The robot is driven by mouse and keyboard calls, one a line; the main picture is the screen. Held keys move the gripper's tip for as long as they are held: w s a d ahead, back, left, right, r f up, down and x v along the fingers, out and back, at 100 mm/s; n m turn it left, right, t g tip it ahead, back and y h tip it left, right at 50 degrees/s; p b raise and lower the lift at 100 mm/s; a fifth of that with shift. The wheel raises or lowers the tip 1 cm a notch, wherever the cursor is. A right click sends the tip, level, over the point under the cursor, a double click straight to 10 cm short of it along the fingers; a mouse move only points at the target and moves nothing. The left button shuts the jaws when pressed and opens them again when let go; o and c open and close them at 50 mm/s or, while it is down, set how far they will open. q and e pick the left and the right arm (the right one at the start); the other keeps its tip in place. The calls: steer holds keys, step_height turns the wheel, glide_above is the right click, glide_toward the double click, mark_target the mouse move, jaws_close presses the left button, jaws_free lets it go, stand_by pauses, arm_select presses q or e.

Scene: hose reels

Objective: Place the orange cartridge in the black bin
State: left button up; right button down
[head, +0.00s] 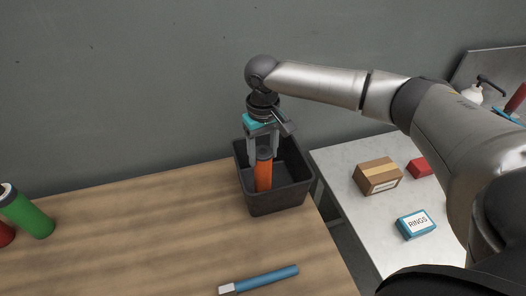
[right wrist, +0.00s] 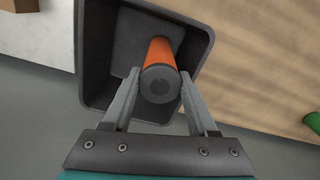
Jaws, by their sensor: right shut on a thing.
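The orange cartridge (head: 264,176) stands upright between the fingers of my right gripper (head: 263,155), which is shut on its upper end. The cartridge is over or inside the black bin (head: 280,203), at the back right end of the wooden table. In the right wrist view, the cartridge (right wrist: 163,60) has a dark grey end cap facing the camera, and the fingers (right wrist: 159,92) hold it at that cap. The bin (right wrist: 95,60) surrounds it in that view. I cannot tell whether its lower end touches the bin floor. My left gripper is not in view.
A blue tube with a pale end (head: 262,280) lies at the front of the wooden table (head: 130,240). A green bottle (head: 28,217) is at the left. A grey table at the right holds a cardboard box (head: 377,177), a blue RINGS box (head: 416,224) and a red box (head: 420,167).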

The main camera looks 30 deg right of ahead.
steer(key=shift+c, duration=0.9)
jaws_free()
steer(key=shift+f, duration=0.1)
step_height(320, 180, up, 12)
steer(key=shift+p, duration=0.45)
